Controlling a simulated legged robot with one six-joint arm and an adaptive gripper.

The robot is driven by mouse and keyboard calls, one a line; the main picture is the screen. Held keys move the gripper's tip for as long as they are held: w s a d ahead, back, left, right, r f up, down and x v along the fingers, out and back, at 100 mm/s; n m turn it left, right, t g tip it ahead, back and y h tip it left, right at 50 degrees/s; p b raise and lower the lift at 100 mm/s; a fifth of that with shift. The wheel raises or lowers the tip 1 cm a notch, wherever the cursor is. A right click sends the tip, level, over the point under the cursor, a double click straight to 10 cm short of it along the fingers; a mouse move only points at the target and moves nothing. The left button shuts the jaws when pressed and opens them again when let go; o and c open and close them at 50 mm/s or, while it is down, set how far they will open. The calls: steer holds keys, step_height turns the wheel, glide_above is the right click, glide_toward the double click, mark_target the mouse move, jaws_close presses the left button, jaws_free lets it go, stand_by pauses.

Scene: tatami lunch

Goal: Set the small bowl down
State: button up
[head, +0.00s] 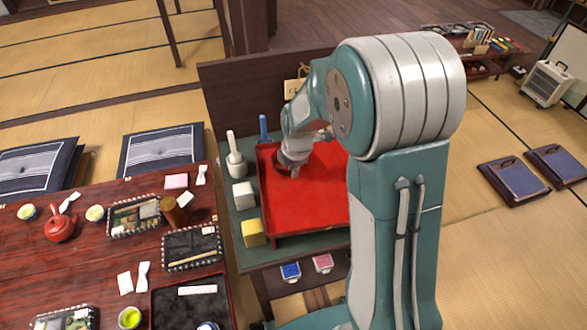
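My gripper (291,170) points down over the left part of a red tray (305,206) on a side stand. A small dark reddish-brown shape, likely the small bowl (280,162), shows at the gripper's fingers, mostly hidden behind them. I cannot tell whether the fingers are closed on it, or whether it touches the tray. The right part of the tray is hidden by my arm. The visible front part of the tray is bare.
Left of the tray stand a white mortar with pestle (236,163), a white block (243,195), a yellow block (253,233) and a blue item (263,129). A low red table (100,252) at left holds a red teapot (60,228), cups and several trays.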

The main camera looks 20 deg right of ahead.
steer(key=o, duration=0.4)
steer(key=shift+o, duration=0.2)
step_height(320, 180, up, 12)
steer(key=s, duration=0.2)
steer(key=s+r+m+t, duration=0.2)
steer(key=s+r+m, duration=0.2)
steer(key=s+m, duration=0.6)
steer(key=s+r+m+t, duration=0.2)
steer(key=s+r+m, duration=0.2)
steer(key=s+m, duration=0.6)
steer(key=shift+s+r+m, duration=0.3)
steer(key=shift+r+m, duration=0.1)
steer(key=shift+m, duration=0.3)
